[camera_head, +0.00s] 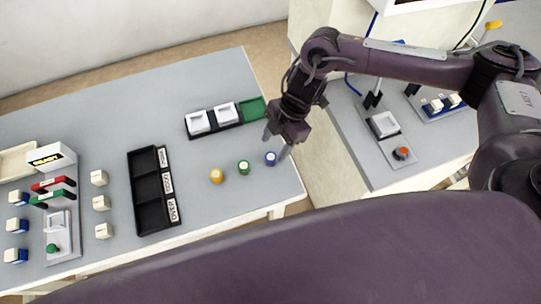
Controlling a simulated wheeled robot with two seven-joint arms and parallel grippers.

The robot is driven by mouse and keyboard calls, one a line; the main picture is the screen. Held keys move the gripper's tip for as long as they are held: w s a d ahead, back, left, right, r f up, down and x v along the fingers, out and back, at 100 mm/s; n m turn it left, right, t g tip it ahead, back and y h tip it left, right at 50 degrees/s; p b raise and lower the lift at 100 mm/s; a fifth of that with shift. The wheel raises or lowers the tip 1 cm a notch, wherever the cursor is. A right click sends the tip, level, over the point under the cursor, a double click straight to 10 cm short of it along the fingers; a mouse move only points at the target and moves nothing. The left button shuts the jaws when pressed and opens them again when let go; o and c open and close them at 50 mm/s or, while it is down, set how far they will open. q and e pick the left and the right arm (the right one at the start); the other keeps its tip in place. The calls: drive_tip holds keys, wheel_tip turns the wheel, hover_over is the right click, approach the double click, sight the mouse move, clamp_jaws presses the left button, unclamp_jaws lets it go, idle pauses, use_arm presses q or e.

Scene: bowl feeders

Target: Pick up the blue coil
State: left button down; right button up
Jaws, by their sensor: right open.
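The blue coil (270,158) stands upright on the grey table, at the right end of a short row. A green coil (243,167) and a yellow coil (216,176) stand to its left. My right gripper (275,145) is just above and around the blue coil in the picture, pointing down, with its fingers apart. One finger shows on each side of the coil; I cannot tell whether they touch it. My left gripper is not in view.
A black tray with labelled compartments (136,171) lies left of the coils. Behind them is a tray with white pieces and a green pad (252,110). White and blue blocks (17,226) and a small device crowd the left. The table's right edge is close to the coil.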

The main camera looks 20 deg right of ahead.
sight(271, 157)
drive_tip(key=x, duration=0.4)
drive_tip(key=shift+s+d+f, duration=0.1)
drive_tip(key=shift+s+f, duration=0.05)
drive_tip(key=c, duration=1.1)
